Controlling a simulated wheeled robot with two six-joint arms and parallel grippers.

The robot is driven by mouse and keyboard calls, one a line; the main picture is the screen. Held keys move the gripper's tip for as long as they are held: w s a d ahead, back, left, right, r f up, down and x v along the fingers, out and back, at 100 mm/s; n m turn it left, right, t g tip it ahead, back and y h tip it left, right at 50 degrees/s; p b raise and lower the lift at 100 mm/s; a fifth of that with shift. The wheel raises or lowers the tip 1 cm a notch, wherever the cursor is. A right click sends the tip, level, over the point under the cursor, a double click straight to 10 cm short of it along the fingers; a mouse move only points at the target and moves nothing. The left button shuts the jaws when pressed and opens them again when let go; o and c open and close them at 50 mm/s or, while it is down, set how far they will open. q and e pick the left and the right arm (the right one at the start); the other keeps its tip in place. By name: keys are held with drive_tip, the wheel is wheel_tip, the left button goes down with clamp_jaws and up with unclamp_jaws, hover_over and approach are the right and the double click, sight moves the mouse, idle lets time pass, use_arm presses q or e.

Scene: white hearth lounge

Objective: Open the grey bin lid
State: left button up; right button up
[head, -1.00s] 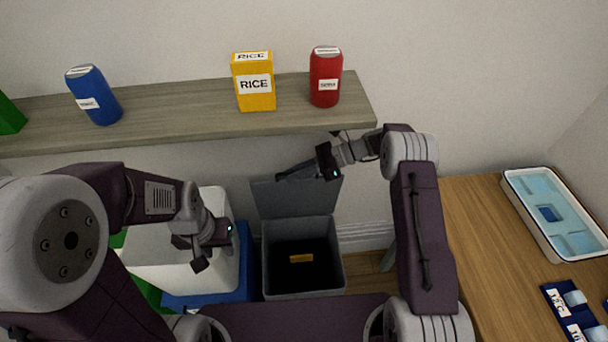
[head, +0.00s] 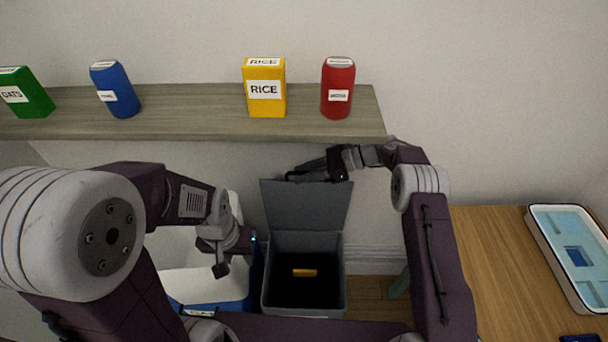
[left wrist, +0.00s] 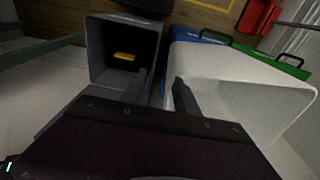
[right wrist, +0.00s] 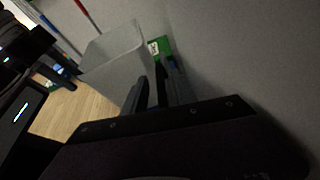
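The grey bin (head: 342,290) stands on the floor below the shelf, with a yellow item (head: 305,272) inside. Its grey lid (head: 308,205) stands up at the back edge, leaving the top uncovered. My right gripper (head: 295,175) is at the lid's top edge, partly hidden; whether it touches the lid is unclear. In the right wrist view its fingers (right wrist: 155,85) look close together, and their closure is unclear. My left gripper (head: 220,268) is empty and low, beside the white bin. In the left wrist view its fingers (left wrist: 160,88) are apart, near the grey bin (left wrist: 95,55).
The shelf (head: 200,125) above holds a green oats box, blue can, yellow rice box and red can. A wooden table (head: 490,260) with a blue-lined tray (head: 535,225) is at the right.

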drive_tip(key=shift+d+f, duration=0.1)
drive_tip(key=v, duration=0.9)
drive_tip(key=shift+s, duration=0.1)
drive_tip(key=shift+s+r+n+h+p, duration=0.2)
drive_tip(key=shift+r+n+h+p, duration=0.1)
drive_tip(key=shift+h+p, duration=0.15)
drive_tip(key=s+d+n+h+p, duration=0.2)
drive_tip(key=s+d+n+h, duration=0.2)
drive_tip(key=s+n, duration=0.2)
drive_tip(key=s+d+r+n+t+h+p, duration=0.1)
drive_tip(key=s+d+n+h, duration=0.3)
drive_tip(key=s, duration=0.7)
drive_tip(key=s+d+r+n+t+h+p, duration=0.1)
drive_tip(key=s+d+n+h+p, duration=0.2)
drive_tip(key=s+n, duration=0.4)
drive_tip(key=shift+s+d+n+h+p, duration=0.4)
drive_tip(key=shift+s+d+h, duration=0.35)
drive_tip(key=shift+s+d, duration=0.4)
